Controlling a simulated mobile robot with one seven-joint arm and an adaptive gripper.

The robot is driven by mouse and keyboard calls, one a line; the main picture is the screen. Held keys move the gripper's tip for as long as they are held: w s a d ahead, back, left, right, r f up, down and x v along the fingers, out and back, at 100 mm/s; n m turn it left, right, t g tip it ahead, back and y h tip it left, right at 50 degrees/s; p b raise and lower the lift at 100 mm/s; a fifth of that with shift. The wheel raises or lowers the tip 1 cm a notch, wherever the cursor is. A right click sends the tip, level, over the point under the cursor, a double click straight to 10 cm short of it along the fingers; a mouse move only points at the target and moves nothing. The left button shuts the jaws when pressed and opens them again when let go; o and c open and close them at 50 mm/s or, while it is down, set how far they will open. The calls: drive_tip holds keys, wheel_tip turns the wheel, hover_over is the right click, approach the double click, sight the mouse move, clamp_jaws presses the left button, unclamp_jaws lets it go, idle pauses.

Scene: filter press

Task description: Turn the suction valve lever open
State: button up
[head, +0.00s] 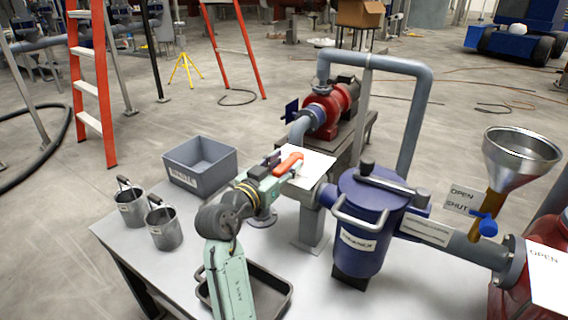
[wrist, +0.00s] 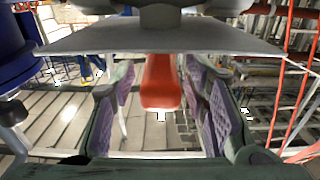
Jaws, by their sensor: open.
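An orange lever (head: 289,163) sticks out beside a white plate (head: 317,168) on the pipework between the blue strainer and the red pump; I take it to be the suction valve lever. My gripper (head: 280,164) is at the lever, its fingers partly hidden in the head view. In the wrist view the lever's rounded end (wrist: 161,85) hangs between the purple-padded fingers of my open gripper (wrist: 163,97). A gap shows on both sides of the lever, with the right finger nearer. The valve body is hidden under the plate.
The blue strainer (head: 362,225) with its handle stands close right of my gripper. A grey bin (head: 200,168), two small pails and a dark tray (head: 273,280) are on the table. A funnel (head: 520,150) with a blue lever (head: 487,228) stands at right.

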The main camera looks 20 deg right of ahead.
clamp_jaws()
idle(0.4)
idle(0.4)
